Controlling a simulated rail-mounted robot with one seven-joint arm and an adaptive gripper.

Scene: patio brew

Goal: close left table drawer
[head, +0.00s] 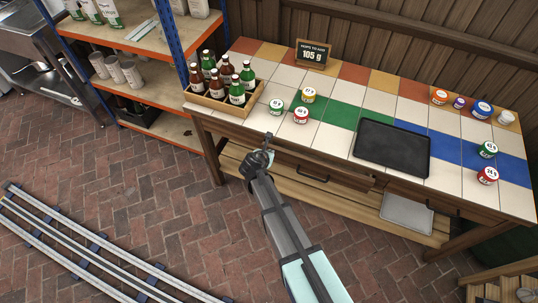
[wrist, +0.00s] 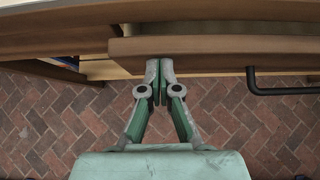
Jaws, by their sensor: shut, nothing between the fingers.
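The left table drawer (head: 322,170) is under the front edge of the tiled table (head: 226,127). In the wrist view its wooden front (wrist: 205,48) appears to stand out from the table frame, with a black bar handle (wrist: 283,91) at right. How far out it is I cannot tell. My gripper (head: 269,137) is shut and empty. In the wrist view the closed fingertips (wrist: 157,68) are at the lower edge of the drawer front, near its left end and left of the handle. Whether they touch it I cannot tell.
A wooden crate of bottles (head: 215,106), several lidded jars (head: 301,115) and a black tray (head: 392,146) are on the table. A second drawer handle (head: 430,206) is at right. A slatted lower shelf (head: 285,187) runs below. The brick floor in front is clear up to the rails (head: 75,245).

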